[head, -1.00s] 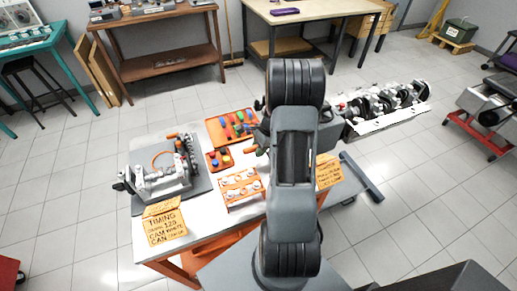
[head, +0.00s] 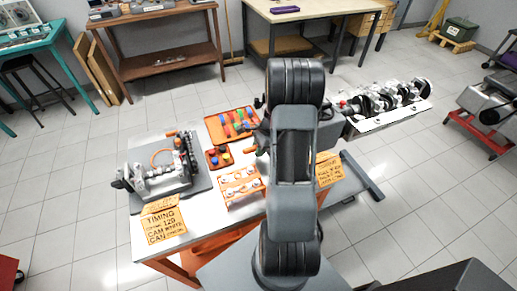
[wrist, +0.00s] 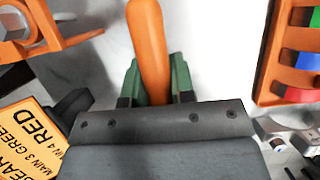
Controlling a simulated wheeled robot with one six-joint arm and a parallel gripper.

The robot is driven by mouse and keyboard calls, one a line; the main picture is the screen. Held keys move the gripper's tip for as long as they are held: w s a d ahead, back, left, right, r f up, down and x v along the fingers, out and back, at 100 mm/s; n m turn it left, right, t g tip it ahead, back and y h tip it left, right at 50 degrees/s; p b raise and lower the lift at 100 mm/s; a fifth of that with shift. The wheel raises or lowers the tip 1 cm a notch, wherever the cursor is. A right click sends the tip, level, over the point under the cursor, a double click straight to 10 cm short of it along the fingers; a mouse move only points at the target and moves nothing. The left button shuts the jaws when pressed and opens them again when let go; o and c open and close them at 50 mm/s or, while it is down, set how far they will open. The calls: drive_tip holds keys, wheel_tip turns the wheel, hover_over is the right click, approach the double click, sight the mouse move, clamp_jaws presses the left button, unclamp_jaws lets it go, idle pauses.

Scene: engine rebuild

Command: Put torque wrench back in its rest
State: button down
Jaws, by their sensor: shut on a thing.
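The torque wrench shows as a smooth orange handle (wrist: 150,40) in the wrist view, running up out of the top of the picture. My gripper (wrist: 157,85) is shut on this handle, with one green finger on each side of it. The far end of the wrench is out of the wrist view. In the head view my own arm covers most of the gripper and the wrench. I cannot make out the wrench's rest for sure in either view.
An orange tray of coloured parts (head: 231,125) lies at the back of the table and borders the wrist view's right side. An orange rack with white round parts (head: 240,187) stands nearer. Yellow cards (head: 163,225) lie in front.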

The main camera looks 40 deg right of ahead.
drive_tip(key=shift+f+b, duration=0.45)
drive_tip(key=shift+f, duration=0.2)
drive_tip(key=c, duration=1.2)
unclamp_jaws()
drive_tip(key=shift+r+p, duration=0.3)
drive_tip(key=shift+r+p, duration=0.9)
drive_tip(key=shift+r, duration=0.2)
drive_tip(key=shift+r, duration=0.1)
drive_tip(key=shift+o, duration=0.4)
drive_tip(key=o, duration=0.5)
